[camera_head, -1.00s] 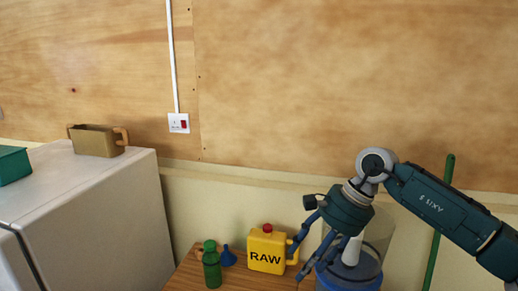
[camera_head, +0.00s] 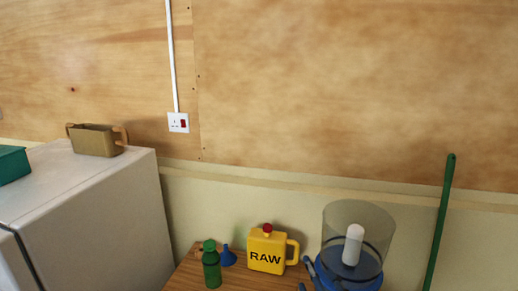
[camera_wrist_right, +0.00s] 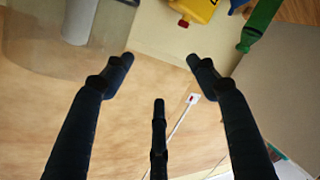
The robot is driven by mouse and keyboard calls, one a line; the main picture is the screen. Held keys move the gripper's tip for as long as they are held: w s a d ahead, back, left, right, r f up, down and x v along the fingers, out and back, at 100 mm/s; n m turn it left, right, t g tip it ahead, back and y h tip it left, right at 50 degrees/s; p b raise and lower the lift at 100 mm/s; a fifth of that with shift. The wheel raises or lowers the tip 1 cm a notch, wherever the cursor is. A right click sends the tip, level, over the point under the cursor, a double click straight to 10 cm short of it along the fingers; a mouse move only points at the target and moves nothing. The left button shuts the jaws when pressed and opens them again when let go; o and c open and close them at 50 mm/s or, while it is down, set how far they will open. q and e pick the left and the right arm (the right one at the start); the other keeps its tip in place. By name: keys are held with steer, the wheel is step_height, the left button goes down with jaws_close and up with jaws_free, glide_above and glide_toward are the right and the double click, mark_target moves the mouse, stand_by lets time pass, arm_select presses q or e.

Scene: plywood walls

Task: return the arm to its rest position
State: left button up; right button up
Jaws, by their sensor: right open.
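My right gripper (camera_wrist_right: 160,75) shows in the wrist view with its dark fingers spread apart and nothing between them. In the head view only small blue finger parts (camera_head: 308,265) show at the bottom edge, in front of the table and left of the clear container. The rest of the right arm is out of that view. My left gripper is in neither view.
A wooden table (camera_head: 187,280) holds a green bottle (camera_head: 211,266), a blue funnel (camera_head: 228,257) and a yellow RAW jug (camera_head: 267,252). A clear container with a blue base (camera_head: 345,284) stands right of them. A green pole (camera_head: 439,220) leans at the right.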

steer(key=s+d+f+m+g+h, duration=0.1)
steer(key=s+d+f+m+g, duration=0.2)
steer(key=s+f, duration=0.35)
steer(key=s+d+f+m+g+h, duration=0.1)
steer(key=s+d+f+m+g, duration=0.15)
steer(key=s+f, duration=0.45)
steer(key=s+d+f+m+g, duration=0.1)
steer(key=s+f+m+g, duration=0.2)
steer(key=s, duration=0.5)
steer(key=s+d+f+m+g, duration=0.1)
steer(key=s+f+m+g, duration=0.1)
steer(key=s+f+g, duration=0.45)
steer(key=s+f+t+b, duration=0.1)
steer(key=s+f, duration=0.1)
steer(key=f, duration=1.2)
steer(key=s+f+b, duration=0.1)
steer(key=s+f, duration=0.2)
steer(key=f, duration=1.1)
steer(key=s+d+f+g, duration=0.1)
steer(key=s+d+f, duration=0.1)
steer(key=s+f, duration=1.3)
steer(key=shift+s+d+f+n, duration=0.3)
steer(key=shift+s+n, duration=0.15)
steer(key=shift+s, duration=0.05)
